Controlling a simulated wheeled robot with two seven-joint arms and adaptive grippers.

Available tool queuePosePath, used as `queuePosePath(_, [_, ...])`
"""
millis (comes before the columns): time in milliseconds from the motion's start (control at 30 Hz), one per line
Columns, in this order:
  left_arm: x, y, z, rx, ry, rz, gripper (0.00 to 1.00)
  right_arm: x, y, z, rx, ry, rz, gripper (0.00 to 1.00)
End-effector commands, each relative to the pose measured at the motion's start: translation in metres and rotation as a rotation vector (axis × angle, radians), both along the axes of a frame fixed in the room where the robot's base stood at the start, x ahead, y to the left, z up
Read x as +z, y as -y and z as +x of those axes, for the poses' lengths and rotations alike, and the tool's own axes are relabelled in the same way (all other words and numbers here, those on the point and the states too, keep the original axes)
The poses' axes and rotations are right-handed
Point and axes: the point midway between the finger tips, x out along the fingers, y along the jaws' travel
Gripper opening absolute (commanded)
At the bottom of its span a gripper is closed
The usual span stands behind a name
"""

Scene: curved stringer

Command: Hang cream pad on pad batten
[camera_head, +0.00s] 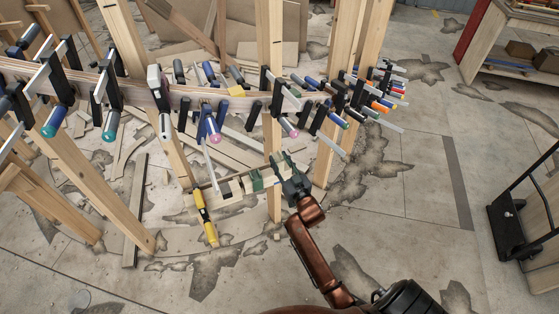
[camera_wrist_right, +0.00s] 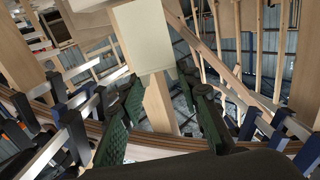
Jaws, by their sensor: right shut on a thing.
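The cream pad (camera_wrist_right: 140,38) is a pale rectangular block at the tips of my right gripper (camera_wrist_right: 160,84) in the right wrist view. The right gripper (camera_head: 266,175), with green-lined fingers, is shut on the pad. In the head view it is below the curved stringer, in front of a wooden post. Pale and dark pieces overlap at its fingertips, so I cannot clearly tell the pad or pad batten apart there. A yellow-handled clamp (camera_head: 205,218) hangs just left of the gripper. My left gripper is not in view.
The curved stringer (camera_head: 150,95) crosses upright wooden posts (camera_head: 270,50) and carries many clamps with blue, teal and pink ends. Loose boards lie on the floor behind. A black hand truck (camera_head: 512,225) stands at the right. The floor at right centre is clear.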

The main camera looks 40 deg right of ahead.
Motion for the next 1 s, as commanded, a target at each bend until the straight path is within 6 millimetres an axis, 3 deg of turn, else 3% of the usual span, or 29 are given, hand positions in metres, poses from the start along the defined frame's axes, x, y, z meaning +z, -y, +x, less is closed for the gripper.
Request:
queuePosePath(567, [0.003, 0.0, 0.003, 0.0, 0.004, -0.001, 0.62, -0.003, 0.0, 0.0, 0.0, 0.0, 0.001, 0.0])
queuePosePath(1000, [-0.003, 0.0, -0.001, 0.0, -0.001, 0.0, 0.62, -0.019, 0.0, 0.0, 0.0, -0.001, 0.0, 0.0])
